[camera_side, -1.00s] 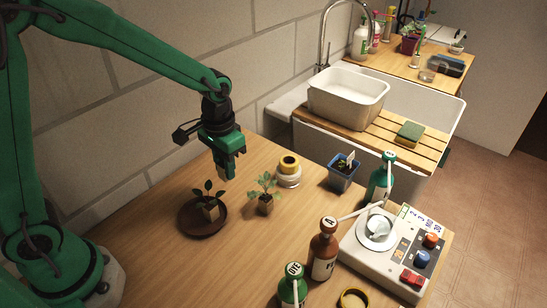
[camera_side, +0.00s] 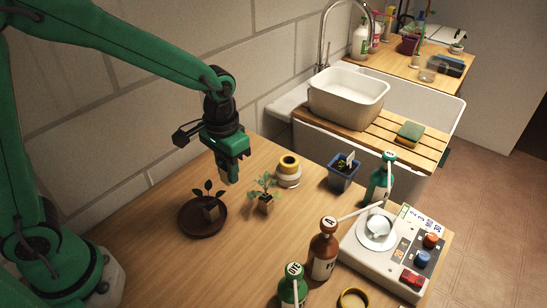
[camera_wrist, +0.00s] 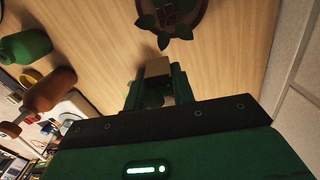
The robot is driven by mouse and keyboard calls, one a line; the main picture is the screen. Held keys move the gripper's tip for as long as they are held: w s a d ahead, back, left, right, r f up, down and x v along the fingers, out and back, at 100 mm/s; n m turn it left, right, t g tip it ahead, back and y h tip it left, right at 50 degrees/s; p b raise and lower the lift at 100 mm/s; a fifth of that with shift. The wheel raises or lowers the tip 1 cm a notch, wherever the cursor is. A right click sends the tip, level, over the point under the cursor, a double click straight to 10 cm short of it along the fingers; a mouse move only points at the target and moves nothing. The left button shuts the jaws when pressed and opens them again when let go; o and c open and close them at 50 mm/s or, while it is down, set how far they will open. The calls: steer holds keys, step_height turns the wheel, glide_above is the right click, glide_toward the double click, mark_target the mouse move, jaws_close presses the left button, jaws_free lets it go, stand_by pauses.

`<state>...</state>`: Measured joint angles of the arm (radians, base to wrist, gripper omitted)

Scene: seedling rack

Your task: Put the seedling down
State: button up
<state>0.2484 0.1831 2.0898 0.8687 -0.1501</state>
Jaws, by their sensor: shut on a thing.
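My gripper (camera_side: 231,176) is shut on a small tan block (camera_wrist: 157,68), which looks like a seedling's soil plug. A dark green leafy shape shows between the jaws in the wrist view, and the fingers hide much of it. The held block appears to hang above the table, though the gap is hard to judge. A dark-leaved seedling (camera_side: 210,210) stands in a round brown saucer (camera_side: 187,228) to the lower left. The saucer also shows in the wrist view (camera_wrist: 203,12). A lighter green seedling (camera_side: 264,203) stands on the table just right of my gripper.
A brown bottle (camera_side: 323,254), green bottles (camera_side: 292,288) and a scale (camera_side: 400,255) are further right and in front. The table is clear in the front left middle.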

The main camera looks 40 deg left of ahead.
steer(key=shift+s, duration=0.15)
steer(key=s+d+n, duration=0.1)
steer(key=s+n, duration=0.6)
steer(key=n, duration=0.2)
steer(key=s+d+n, duration=0.2)
steer(key=s+n, duration=0.5)
steer(key=n, duration=0.3)
steer(key=shift+s+d+r, duration=0.25)
steer(key=shift+s+r, duration=0.1)
steer(key=shift+s, duration=0.05)
steer(key=shift+w+a+f, duration=0.1)
glide_above(194, 218)
step_height(194, 218, down, 7)
steer(key=shift+r, duration=0.1)
stand_by(0.4)
steer(key=shift+f, duration=2)
steer(key=shift+f, duration=0.15)
